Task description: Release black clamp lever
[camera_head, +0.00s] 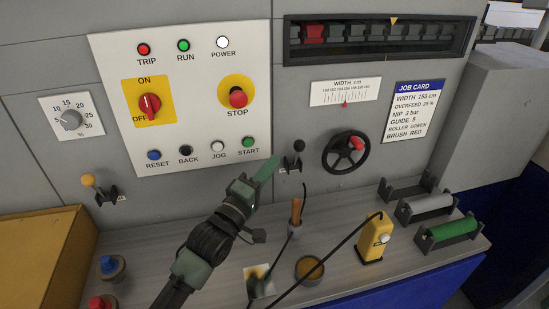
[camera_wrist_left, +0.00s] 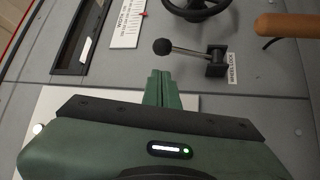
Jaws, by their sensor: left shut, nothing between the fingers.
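The black clamp lever (camera_head: 298,147) is mounted on the grey machine panel, between the START button and the handwheel. It has a black ball knob on a short metal rod. In the left wrist view the ball (camera_wrist_left: 162,46) and rod run to a dark base labelled WHEEL LOCK. In that view the ball lies just beyond the fingertips. My left gripper (camera_head: 268,169) is shut and empty, just left of the lever in the head view. Its green fingers also show in the left wrist view (camera_wrist_left: 160,85). I see no clear contact with the lever. My right gripper is not in view.
The handwheel (camera_head: 346,153) is right of the lever. The white button panel (camera_head: 190,70) is on the left, with a yellow-knobbed lever (camera_head: 88,180) below it. A wooden-handled tool (camera_head: 295,212), yellow device (camera_head: 374,240) and rollers stand on the shelf below.

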